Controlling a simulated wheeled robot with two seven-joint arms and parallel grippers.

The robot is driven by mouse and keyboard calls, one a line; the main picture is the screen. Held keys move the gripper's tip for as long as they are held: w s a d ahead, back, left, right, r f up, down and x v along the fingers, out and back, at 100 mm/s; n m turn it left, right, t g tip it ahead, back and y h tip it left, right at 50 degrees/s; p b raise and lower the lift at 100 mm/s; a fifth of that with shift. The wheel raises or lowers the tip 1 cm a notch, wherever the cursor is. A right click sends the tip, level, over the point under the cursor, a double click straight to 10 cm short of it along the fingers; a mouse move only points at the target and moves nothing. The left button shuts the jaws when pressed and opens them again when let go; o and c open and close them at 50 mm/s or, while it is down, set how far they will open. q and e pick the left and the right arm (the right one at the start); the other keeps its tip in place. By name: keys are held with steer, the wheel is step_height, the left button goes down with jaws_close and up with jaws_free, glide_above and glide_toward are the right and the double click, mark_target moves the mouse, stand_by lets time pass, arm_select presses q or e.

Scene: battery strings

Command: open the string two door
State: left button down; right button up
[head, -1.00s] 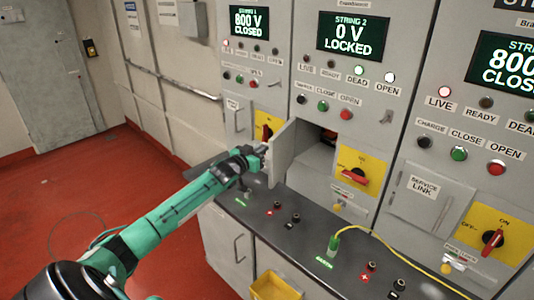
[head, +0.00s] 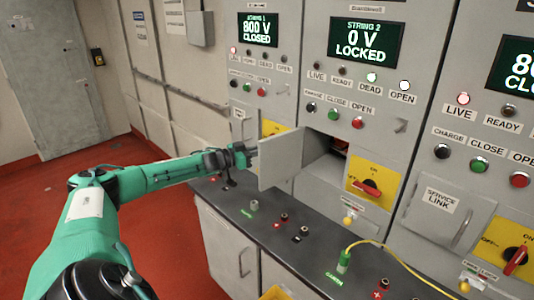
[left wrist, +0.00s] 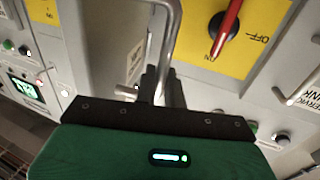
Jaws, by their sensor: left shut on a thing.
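The string two door (head: 281,161) is a small grey panel under the display reading "STRING 2, 0 V LOCKED" (head: 363,39). It stands swung out to the left, and the dark compartment (head: 322,158) behind it shows. My left gripper (head: 247,153) is at the door's outer side, which hides its handle in the head view. In the left wrist view the fingers (left wrist: 158,84) are shut on the metal bar handle (left wrist: 170,40). My right gripper is in neither view.
A yellow panel with a red rotary switch (head: 371,188) is right of the compartment. Below runs a dark ledge (head: 262,222) with terminals and a green plug on a yellow cable (head: 344,260). The closed service link door (head: 443,212) is at right. Red floor lies open at left.

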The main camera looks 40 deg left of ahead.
arm_select(q)
steer(key=shift+w+a+m+g+h, duration=0.3)
steer(key=shift+a+m+h, duration=0.15)
steer(key=shift+h, duration=0.35)
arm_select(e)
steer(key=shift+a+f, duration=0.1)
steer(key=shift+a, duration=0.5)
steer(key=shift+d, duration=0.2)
arm_select(q)
steer(key=c, duration=1.6)
jaws_free()
steer(key=shift+w+d, duration=0.1)
steer(key=shift+d, duration=0.05)
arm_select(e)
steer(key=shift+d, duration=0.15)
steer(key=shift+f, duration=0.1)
arm_select(q)
steer(key=b+v, duration=0.5)
steer(key=v, duration=0.8)
steer(key=shift+s+b, duration=0.35)
steer(key=shift+s, duration=0.05)
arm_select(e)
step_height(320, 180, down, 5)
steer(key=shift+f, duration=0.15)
